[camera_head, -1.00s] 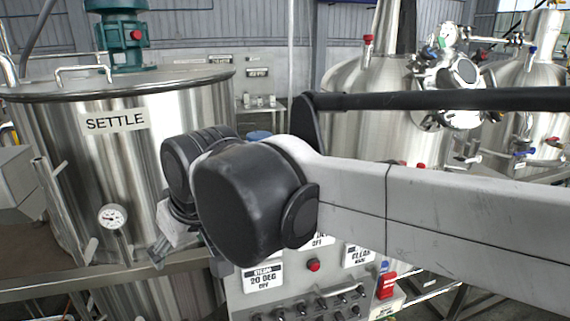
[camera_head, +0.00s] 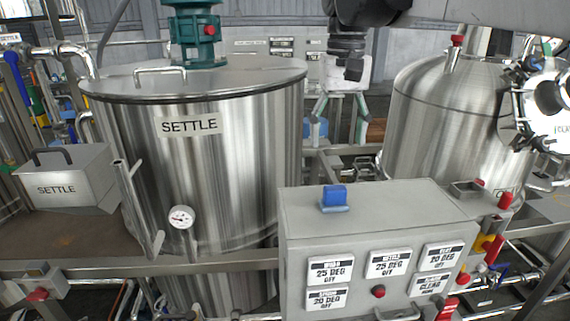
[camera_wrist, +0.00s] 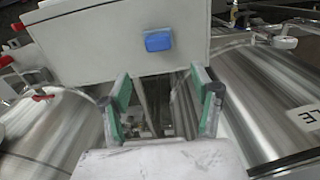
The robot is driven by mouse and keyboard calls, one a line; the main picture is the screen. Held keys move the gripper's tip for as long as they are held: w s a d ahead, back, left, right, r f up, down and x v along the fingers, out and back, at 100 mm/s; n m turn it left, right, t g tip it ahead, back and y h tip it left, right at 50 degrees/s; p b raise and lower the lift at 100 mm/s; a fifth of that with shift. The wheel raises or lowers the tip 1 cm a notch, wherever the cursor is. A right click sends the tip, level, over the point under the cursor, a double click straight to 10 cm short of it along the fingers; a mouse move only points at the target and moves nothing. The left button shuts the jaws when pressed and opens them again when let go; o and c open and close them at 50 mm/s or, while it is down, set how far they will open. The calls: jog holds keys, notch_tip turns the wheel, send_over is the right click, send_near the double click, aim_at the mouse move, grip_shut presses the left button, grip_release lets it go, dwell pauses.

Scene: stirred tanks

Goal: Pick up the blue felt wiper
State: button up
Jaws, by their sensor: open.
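The blue felt wiper (camera_head: 334,198) is a small blue block on the top of the grey control box (camera_head: 300,222), near the middle of its top. It also shows in the wrist view (camera_wrist: 158,40), past my fingertips and roughly centred between them. My gripper (camera_head: 339,130) hangs with its fingers down, farther back than the box, between the two large tanks. Its green-padded fingers are open and empty in the wrist view (camera_wrist: 161,88), apart from the wiper. Nothing covers the wiper in either view.
The SETTLE tank (camera_head: 205,180) stands left of the box, with a gauge (camera_head: 181,217) on its front. A domed steel tank (camera_head: 440,120) stands behind right. A steel SETTLE hopper (camera_head: 70,182) is at far left. The box top around the wiper is clear.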

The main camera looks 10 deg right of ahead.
aim_at(335, 187)
notch_tip(335, 187, down, 7)
jog(key=shift+r+p, duration=0.1)
jog(key=shift+p, duration=0.25)
jog(key=shift+s+d+f+p, duration=0.15)
jog(key=shift+f+p, duration=0.1)
jog(key=shift+f, duration=0.65)
jog(key=shift+s+a+f+p, duration=0.1)
jog(key=shift+s+f+p, duration=0.1)
jog(key=shift+f, duration=0.75)
jog(key=shift+s+d+f+p, duration=0.1)
jog(key=shift+f+p, duration=0.15)
jog(key=shift+f, duration=0.65)
jog(key=c, duration=1.3)
jog(key=shift+c, duration=0.2)
jog(key=shift+r, duration=0.2)
